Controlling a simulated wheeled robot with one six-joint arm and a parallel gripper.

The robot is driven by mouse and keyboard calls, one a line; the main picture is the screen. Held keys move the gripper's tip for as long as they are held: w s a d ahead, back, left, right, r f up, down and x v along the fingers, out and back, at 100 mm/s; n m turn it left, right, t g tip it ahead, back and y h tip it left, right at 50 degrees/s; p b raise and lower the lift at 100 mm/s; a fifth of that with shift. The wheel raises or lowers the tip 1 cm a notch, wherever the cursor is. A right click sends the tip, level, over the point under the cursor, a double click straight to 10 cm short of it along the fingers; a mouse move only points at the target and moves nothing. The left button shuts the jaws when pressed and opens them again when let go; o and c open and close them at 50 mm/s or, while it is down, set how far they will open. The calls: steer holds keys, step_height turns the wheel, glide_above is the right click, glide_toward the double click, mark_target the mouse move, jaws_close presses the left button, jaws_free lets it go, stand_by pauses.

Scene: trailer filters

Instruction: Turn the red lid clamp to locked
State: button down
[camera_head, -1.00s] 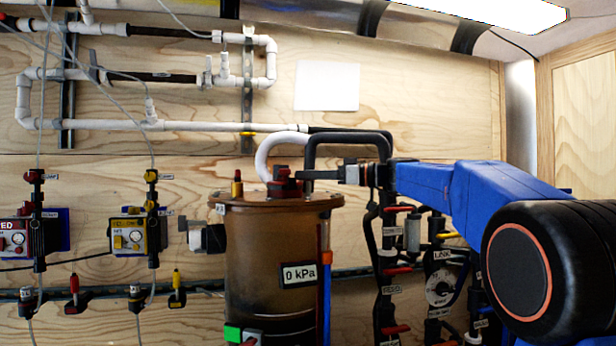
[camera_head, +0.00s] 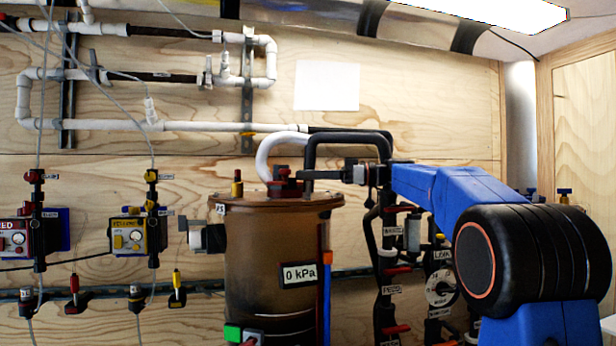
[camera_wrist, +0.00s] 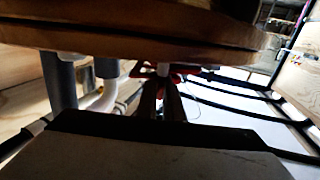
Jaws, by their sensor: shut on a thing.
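The red lid clamp (camera_head: 285,187) sits on top of the brown lid (camera_head: 236,203) of the canister (camera_head: 262,250), near the middle. My gripper (camera_head: 302,175) reaches in from the right, just above the lid, with its tips at the clamp. In the wrist view the picture appears upside down: the lid (camera_wrist: 215,36) is at the top, and my fingers (camera_wrist: 163,84) are shut on the red clamp (camera_wrist: 190,69). The fingers hide much of the clamp there, and its marking cannot be read.
A black hose (camera_head: 350,137) and a white hose (camera_head: 268,158) arch close behind the clamp and my gripper. The canister bears a 0 kPa display (camera_head: 299,274). Valves and a round gauge (camera_head: 440,288) stand to its right, yellow and red units (camera_head: 133,236) to its left.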

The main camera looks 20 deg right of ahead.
steer(key=c, duration=2.2)
jaws_free()
step_height(320, 180, up, 10)
steer(key=shift+f, duration=0.1)
